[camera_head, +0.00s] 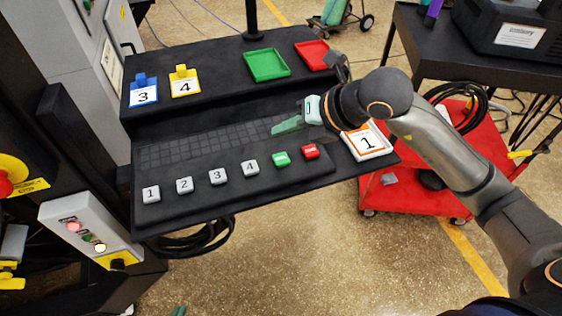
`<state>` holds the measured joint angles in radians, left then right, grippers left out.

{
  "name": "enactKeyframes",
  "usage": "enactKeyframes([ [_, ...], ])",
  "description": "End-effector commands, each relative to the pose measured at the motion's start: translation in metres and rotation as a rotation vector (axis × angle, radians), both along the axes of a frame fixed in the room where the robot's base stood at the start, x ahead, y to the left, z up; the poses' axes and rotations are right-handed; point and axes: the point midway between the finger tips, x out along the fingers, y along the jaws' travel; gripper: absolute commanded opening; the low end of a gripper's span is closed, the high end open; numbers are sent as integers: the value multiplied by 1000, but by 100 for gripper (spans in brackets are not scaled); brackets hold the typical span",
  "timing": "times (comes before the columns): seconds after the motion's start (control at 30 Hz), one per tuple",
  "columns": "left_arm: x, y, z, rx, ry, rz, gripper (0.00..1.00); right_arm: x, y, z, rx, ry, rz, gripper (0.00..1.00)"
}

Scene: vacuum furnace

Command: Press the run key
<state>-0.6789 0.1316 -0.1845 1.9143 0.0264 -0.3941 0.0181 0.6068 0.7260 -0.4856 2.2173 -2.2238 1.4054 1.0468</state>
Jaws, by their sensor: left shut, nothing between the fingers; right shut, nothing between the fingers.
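A row of raised keys runs along the front of the black console (230,199). Its green key (281,159) is probably the run key, but its small label is too small to read. A red key (310,152) sits just right of it. My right gripper (287,125) reaches in from the right, with its pale green fingers shut and empty. In the picture its fingertips are just above the green key, over the flat keyboard, apart from the key. Only the green fingertips of my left gripper (178,311) show at the bottom edge, shut.
White keys numbered 1 to 4 (217,176) lie left of the green key. A "1" card (367,141) is at the console's right end. Cards 3 (144,91) and 4 (185,82), a green tray (266,65) and a red tray (313,55) stand behind. A button box (80,230) is at left.

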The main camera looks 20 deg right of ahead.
Motion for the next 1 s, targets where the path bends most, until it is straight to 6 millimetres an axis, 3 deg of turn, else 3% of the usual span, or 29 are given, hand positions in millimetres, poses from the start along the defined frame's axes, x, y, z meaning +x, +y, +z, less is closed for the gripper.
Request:
enactKeyframes([
  [0.03, 0, 0, -12, 0, 0, 0, 0, 0, 0, -14, -1, 2, -1, 0],
  [0.3, 0, 0, -41, 0, 0, 0, 0, 0, 0, -48, -1, 0, 0, 0],
  [1.0, 0, 0, -44, 0, 0, 0, 0, 0, 0, -51, -1, 0, 0, 0],
])
